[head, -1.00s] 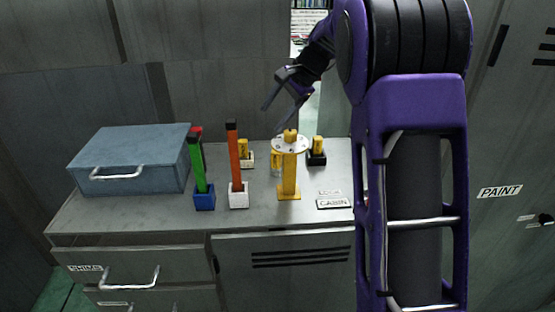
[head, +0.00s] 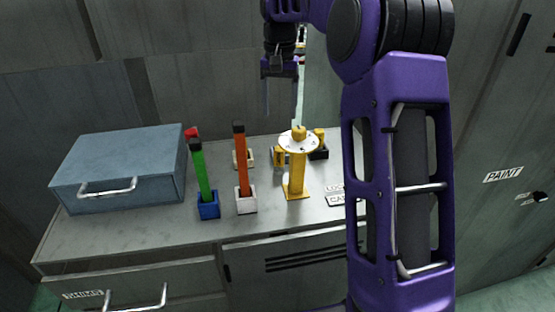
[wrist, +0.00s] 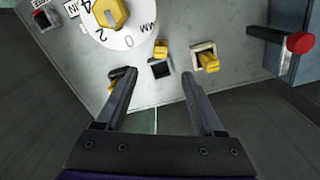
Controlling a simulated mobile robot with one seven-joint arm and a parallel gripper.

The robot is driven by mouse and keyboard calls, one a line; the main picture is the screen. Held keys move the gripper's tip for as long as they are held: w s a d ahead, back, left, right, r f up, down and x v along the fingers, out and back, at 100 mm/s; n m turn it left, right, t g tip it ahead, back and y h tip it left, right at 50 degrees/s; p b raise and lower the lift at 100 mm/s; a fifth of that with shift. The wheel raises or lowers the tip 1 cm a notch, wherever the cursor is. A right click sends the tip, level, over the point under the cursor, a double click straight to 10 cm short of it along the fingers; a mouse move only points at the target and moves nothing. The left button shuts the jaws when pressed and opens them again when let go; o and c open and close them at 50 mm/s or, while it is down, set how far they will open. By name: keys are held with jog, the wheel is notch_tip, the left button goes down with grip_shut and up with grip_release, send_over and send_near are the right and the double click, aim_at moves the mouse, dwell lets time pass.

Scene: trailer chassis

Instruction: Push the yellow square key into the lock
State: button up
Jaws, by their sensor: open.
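Several small yellow pieces stand on the grey cabinet top, and I cannot tell which is the square key. One yellow block (head: 319,136) is at a black socket (head: 318,153). Another yellow block (head: 241,156) is at a pale socket (head: 249,164). A third yellow piece (head: 279,156) is partly hidden behind the yellow post (head: 297,178). In the wrist view the black socket (wrist: 161,68) and its block (wrist: 160,48) lie between my fingers, with the pale socket (wrist: 204,48) to the right. My gripper (head: 280,113) is open, empty, pointing down above the cabinet's back.
The post carries a white dial (head: 285,146) with a yellow knob (head: 299,132). Green (head: 201,173) and orange (head: 241,160) sticks stand upright in blocks. A blue-grey box (head: 110,165) is at the left.

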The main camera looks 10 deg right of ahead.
aim_at(280, 149)
notch_tip(280, 149, down, 16)
jog(key=shift+w+f+b, duration=0.1)
jog(key=shift+b, duration=1.1)
grip_shut()
